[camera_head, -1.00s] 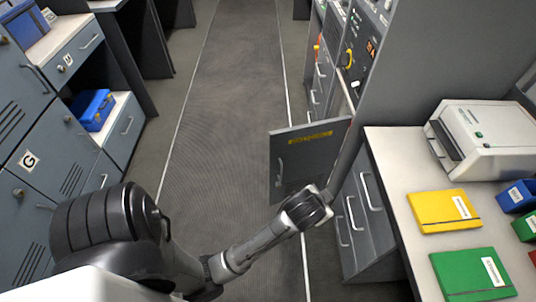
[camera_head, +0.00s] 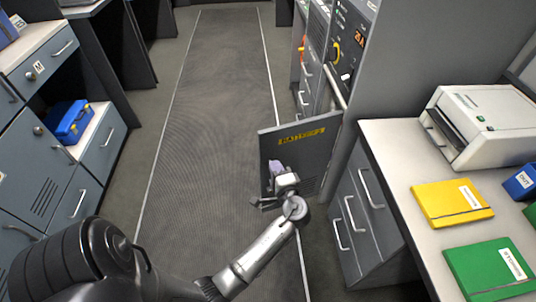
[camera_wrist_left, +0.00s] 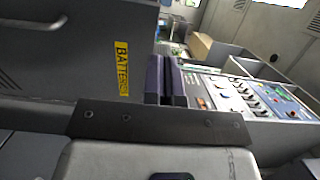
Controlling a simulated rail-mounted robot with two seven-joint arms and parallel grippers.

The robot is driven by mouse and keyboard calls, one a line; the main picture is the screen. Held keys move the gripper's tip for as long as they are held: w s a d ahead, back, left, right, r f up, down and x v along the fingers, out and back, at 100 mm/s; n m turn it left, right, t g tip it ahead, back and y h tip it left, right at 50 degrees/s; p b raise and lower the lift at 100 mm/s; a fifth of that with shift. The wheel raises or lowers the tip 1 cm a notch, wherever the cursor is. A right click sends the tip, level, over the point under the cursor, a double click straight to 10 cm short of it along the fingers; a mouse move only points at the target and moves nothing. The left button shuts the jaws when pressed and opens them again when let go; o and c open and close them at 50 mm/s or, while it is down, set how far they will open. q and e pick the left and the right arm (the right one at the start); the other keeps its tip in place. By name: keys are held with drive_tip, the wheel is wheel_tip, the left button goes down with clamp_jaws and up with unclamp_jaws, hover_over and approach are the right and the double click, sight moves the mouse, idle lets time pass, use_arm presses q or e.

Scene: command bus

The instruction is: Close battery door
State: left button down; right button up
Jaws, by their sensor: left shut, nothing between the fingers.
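The battery door (camera_head: 318,152) is a dark grey panel with a yellow label (camera_head: 301,137). It stands open, swung out from the cabinet into the aisle. I cannot tell whether the fingers touch the door. My right gripper is not in view.
The control panel (camera_head: 349,45) with knobs is beyond the door. A desk (camera_head: 385,160) at the right holds a yellow folder (camera_head: 452,203), a green folder (camera_head: 492,268) and a white machine (camera_head: 490,125). Blue-grey lockers (camera_head: 40,165) line the left. The aisle floor (camera_head: 205,120) is clear.

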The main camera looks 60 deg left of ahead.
sight(260, 135)
use_arm(q)
drive_tip(key=a+b, duration=0.1)
drive_tip(key=a, duration=0.3)
drive_tip(key=w+a+b, duration=0.1)
drive_tip(key=a, duration=0.3)
drive_tip(key=w+a, duration=0.1)
drive_tip(key=a, duration=0.3)
drive_tip(key=shift+w+b, duration=0.15)
drive_tip(key=shift+b, duration=0.25)
drive_tip(key=shift+w+a, duration=0.1)
drive_tip(key=shift+a, duration=0.4)
